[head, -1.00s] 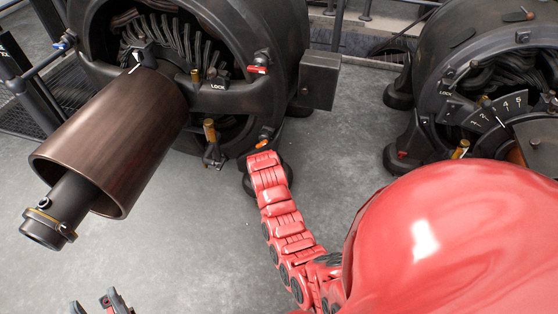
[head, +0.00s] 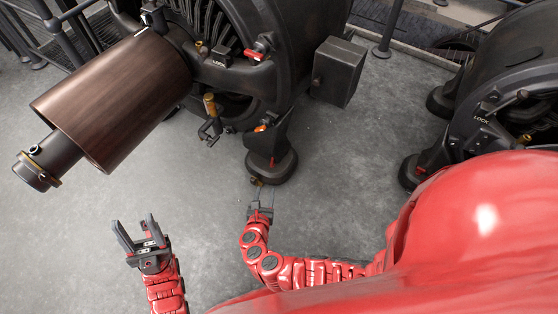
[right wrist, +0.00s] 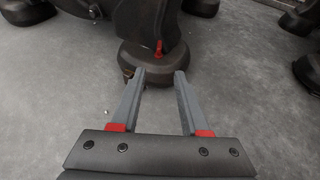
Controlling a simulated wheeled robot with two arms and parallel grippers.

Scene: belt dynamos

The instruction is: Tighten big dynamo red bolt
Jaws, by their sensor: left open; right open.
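The big dynamo (head: 285,62) stands at the upper middle of the head view. A small red bolt (head: 272,162) sits low on its dark foot; it also shows upright in the right wrist view (right wrist: 159,48), just above the round base. My right gripper (head: 264,190) is open and empty, in front of the foot. In the right wrist view its fingers (right wrist: 160,76) point at the round base (right wrist: 172,62), with the red bolt beyond and between the tips, apart from them. My left gripper (head: 134,232) is open and empty over the floor at lower left.
A large brown cylinder (head: 115,95) juts from the dynamo to the left. A red-handled lever (head: 254,54) and an orange part (head: 261,128) sit higher on the dynamo. A second dynamo (head: 500,110) stands at right.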

